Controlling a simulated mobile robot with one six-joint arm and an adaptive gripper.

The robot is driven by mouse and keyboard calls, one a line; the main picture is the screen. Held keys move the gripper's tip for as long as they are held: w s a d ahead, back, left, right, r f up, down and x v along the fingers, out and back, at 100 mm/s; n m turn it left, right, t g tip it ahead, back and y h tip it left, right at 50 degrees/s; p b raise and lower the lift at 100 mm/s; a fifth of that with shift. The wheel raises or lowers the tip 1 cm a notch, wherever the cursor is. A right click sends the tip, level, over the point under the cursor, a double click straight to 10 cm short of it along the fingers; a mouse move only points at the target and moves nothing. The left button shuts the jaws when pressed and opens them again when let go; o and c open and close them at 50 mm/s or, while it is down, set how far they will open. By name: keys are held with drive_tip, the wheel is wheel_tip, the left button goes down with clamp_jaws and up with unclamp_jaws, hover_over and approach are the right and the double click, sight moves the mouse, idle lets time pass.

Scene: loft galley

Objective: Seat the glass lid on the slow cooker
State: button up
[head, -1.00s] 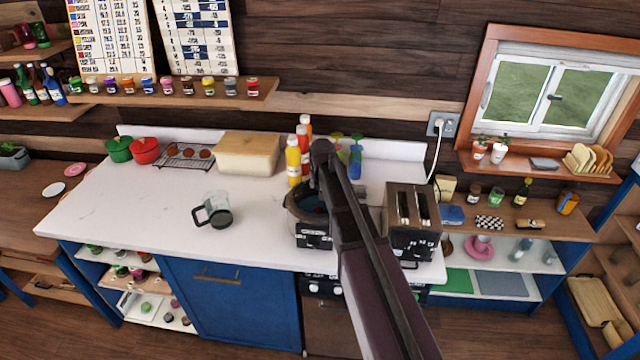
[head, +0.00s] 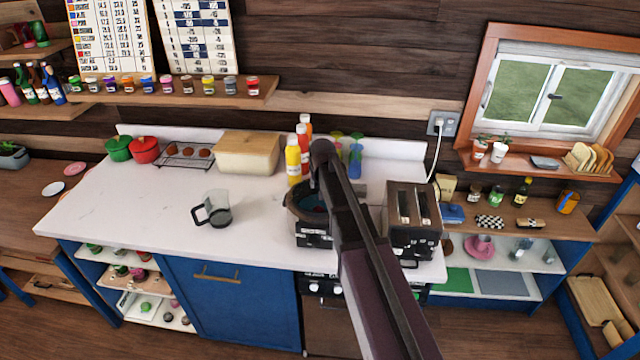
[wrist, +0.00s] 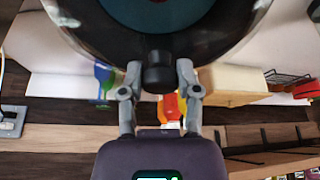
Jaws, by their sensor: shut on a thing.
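The slow cooker (head: 313,235) stands on the white counter, left of the toaster, its right part hidden behind my arm. Its open top shows dark, with a bit of teal inside. In the wrist view my gripper (wrist: 157,72) is shut on the black knob of the glass lid (wrist: 250,22). The lid's clear rim curves across the top of that view, with a dark ring and a teal disc seen through it. In the head view my arm hides the gripper. I cannot tell whether the lid touches the cooker or hangs above it.
A toaster (head: 412,220) stands close on the right of the cooker. Sauce bottles (head: 293,160) and blue and green utensils (head: 355,160) are behind it. A glass jug (head: 217,210) stands to the left, with clear counter around it. A bread box (head: 247,153) is at the back.

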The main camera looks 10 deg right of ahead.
idle(0.4)
drive_tip(key=o, duration=1.1)
drive_tip(key=shift+r, duration=0.1)
drive_tip(key=shift+r+p, duration=3.4)
drive_tip(key=shift+p, duration=0.15)
drive_tip(key=shift+f, duration=0.1)
drive_tip(key=shift+s+d+f+n+g+b, duration=0.1)
drive_tip(key=shift+s+f+g+b, duration=0.65)
drive_tip(key=shift+s+f+b, duration=2.95)
drive_tip(key=shift+s+d+f+n+g+b, duration=0.1)
drive_tip(key=shift+s+f+g+b, duration=1.1)
drive_tip(key=shift+s, duration=4.65)
drive_tip(key=shift+s+f+n+g+b, duration=0.1)
drive_tip(key=shift+s+f+g+b, duration=0.25)
drive_tip(key=shift+s+f+b, duration=3.55)
drive_tip(key=shift+s+r+p, duration=0.65)
drive_tip(key=shift+s+p, duration=0.25)
drive_tip(key=shift+p, duration=0.35)
